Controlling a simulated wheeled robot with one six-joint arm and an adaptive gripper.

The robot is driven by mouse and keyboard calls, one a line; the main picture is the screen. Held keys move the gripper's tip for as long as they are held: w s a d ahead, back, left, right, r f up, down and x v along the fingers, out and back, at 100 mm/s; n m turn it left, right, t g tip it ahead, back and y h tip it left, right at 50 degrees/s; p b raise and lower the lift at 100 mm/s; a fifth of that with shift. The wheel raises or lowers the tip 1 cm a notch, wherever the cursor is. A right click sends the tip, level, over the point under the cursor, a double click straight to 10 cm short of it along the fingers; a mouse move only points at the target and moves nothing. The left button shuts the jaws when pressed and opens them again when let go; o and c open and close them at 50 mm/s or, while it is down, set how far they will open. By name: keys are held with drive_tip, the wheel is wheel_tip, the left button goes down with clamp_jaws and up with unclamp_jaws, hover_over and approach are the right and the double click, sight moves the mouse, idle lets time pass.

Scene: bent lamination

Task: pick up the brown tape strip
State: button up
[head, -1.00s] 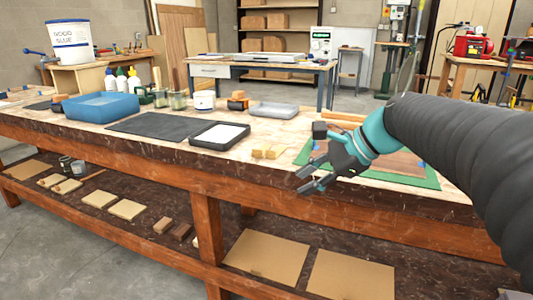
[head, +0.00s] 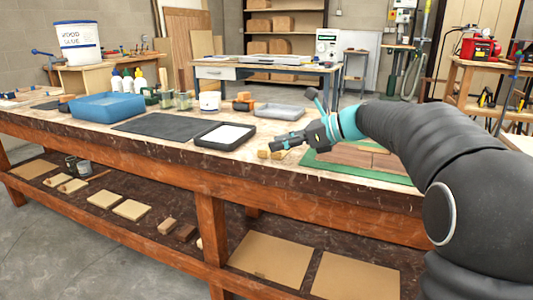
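I cannot clearly make out the brown tape strip in the head view. A green mat (head: 388,178) with brown wood sheets (head: 352,154) on it lies at the right end of the bench, and a thin line crosses the sheets. My gripper (head: 277,144) is above the bench's front right part, by the mat's left end, pointing left. It is seen nearly edge-on, so the gap between its fingers does not show. I see nothing held in it. My wrist and arm hide part of the bench behind the mat.
Small wood blocks (head: 264,154) lie just below my gripper. The bench's front edge is close.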

sight(268, 148)
drive_tip(key=shift+s+f+x, duration=0.1)
drive_tip(key=shift+s+x, duration=0.05)
drive_tip(key=shift+x, duration=1.4)
drive_tip(key=shift+s+f+x, duration=0.15)
drive_tip(key=shift+x, duration=1.4)
clamp_jaws()
